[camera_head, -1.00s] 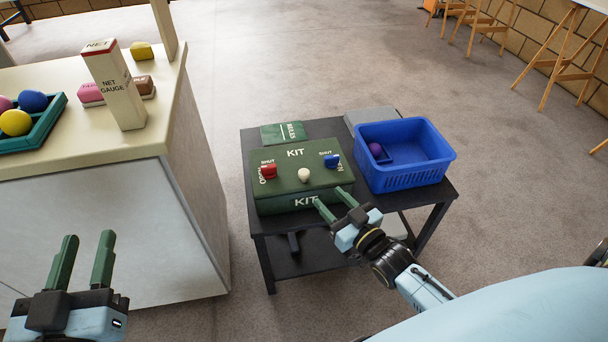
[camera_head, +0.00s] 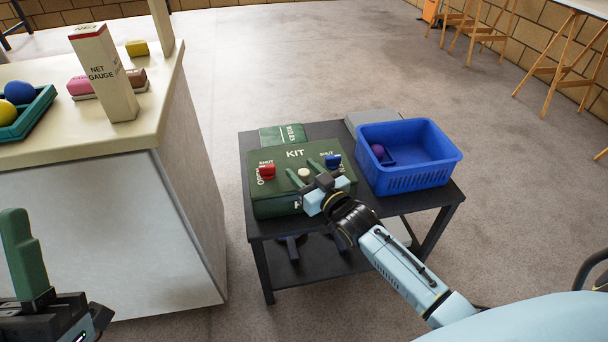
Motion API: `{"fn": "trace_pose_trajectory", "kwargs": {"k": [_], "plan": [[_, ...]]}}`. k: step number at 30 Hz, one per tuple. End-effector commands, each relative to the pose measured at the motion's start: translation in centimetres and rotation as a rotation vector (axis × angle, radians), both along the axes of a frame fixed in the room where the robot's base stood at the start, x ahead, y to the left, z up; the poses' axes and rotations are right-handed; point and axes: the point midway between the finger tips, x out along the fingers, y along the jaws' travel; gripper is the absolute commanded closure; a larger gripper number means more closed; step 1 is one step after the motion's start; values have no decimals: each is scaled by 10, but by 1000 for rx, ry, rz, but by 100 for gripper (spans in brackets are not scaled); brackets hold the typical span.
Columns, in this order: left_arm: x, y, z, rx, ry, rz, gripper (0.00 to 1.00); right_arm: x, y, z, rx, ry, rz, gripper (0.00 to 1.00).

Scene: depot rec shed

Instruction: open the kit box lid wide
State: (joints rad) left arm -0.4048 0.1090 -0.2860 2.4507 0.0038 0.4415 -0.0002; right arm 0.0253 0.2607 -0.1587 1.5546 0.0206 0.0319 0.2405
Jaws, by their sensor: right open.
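The green kit box (camera_head: 270,206) stands on a small black table with its lid (camera_head: 285,158) down. On the lid are a red latch (camera_head: 267,171) at the left, a blue latch (camera_head: 333,161) at the right and a cream knob (camera_head: 304,173) between them. SHUT and OPEN marks stand by the latches; I cannot tell their settings. My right gripper (camera_head: 300,166) is open over the lid, its fingers on either side of the knob; contact is unclear. It hides part of the box's front. My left gripper (camera_head: 20,230) is cut off at the lower left edge, with one finger visible.
A blue basket (camera_head: 408,178) with a purple ball (camera_head: 378,151) stands right of the box. A green rules book (camera_head: 283,134) and a grey flat item (camera_head: 371,119) lie behind. The counter (camera_head: 80,145) at left holds a net gauge box (camera_head: 104,75) and a ball tray (camera_head: 30,116).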

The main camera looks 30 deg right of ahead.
Motion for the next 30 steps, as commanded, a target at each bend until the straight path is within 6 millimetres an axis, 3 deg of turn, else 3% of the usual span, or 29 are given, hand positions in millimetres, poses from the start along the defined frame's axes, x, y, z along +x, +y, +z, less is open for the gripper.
{"fn": "trace_pose_trajectory", "kwargs": {"k": [9, 20, 30], "plan": [[-1, 0, 1, -4, -12, 0, 64, 2, 1, 0, 0, 0, 0, 54], [-1, 0, 1, -3, -13, 1, 64, 2, 0, 0, 1, 0, 0, 100], [1, 0, 2, 1, 2, 1, 64, 1, 0, 1, 2, 3, -1, 100]]}}
